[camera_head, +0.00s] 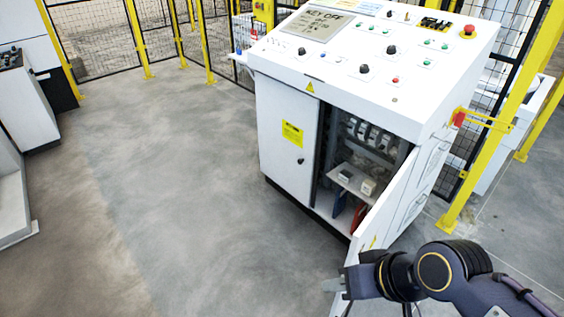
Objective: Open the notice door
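A white control cabinet (272,104) stands right of centre with two front doors. Its left door (284,112) bears a yellow notice label (292,134) and a small dark knob, and it is shut. Its right door (388,208) is swung outward, with a small yellow mark near its lower part, and the inside shows. My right gripper (338,290) is at the bottom, by the lower outer end of the open right door. I cannot tell whether its fingers touch or grip that door. My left gripper is not in view.
The cabinet's inside holds a shelf (352,180) with small parts and blue and red items. The sloped top panel has buttons and a red emergency stop (468,31). Yellow-framed fencing (545,60) stands behind and at the right. The floor (170,190) left of the cabinet is clear.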

